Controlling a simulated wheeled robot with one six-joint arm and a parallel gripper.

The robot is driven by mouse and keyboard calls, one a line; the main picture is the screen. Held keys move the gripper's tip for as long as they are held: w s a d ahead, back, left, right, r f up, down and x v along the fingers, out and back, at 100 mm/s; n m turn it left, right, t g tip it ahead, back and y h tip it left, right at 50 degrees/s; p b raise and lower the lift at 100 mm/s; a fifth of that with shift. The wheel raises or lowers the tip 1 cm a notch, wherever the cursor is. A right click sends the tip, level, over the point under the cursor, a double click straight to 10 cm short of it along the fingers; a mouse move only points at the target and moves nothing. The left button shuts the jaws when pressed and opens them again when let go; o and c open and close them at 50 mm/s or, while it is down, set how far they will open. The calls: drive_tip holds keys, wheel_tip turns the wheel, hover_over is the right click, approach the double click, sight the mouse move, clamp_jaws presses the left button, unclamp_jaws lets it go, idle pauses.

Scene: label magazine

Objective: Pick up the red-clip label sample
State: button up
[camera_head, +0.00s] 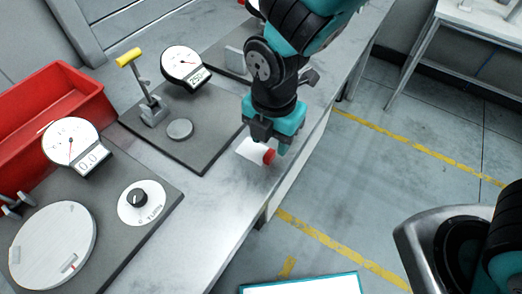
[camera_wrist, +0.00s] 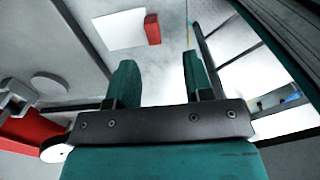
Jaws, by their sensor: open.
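The label sample is a white square sheet (camera_head: 250,149) with a red clip (camera_head: 268,156) on its right edge. It lies on the grey bench near the front edge. In the wrist view the white sheet (camera_wrist: 118,29) and red clip (camera_wrist: 153,29) show beyond my fingertips, with the clip roughly in line with the gap between them. My gripper (camera_head: 271,141) is over the bench beside the sample and hides part of the area behind it. In the wrist view my gripper (camera_wrist: 158,65) has its two teal fingers apart, with nothing between them.
A gauge with a yellow-handled lever (camera_head: 128,58) stands on a dark plate left of my gripper. A dial with a round disc (camera_head: 52,245) is nearer, and a red bin (camera_head: 50,105) is behind. The bench drops off to the floor on the right.

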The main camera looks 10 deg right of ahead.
sight(268, 155)
drive_tip(key=shift+w+a+f+p, duration=0.15)
drive_tip(key=shift+f+p, duration=0.15)
drive_tip(key=shift+f, duration=1.25)
drive_tip(key=shift+w+a+f+p, duration=0.1)
drive_tip(key=shift+f+p, duration=0.15)
drive_tip(key=shift+f, duration=1.3)
drive_tip(key=shift+c, duration=0.5)
clamp_jaws()
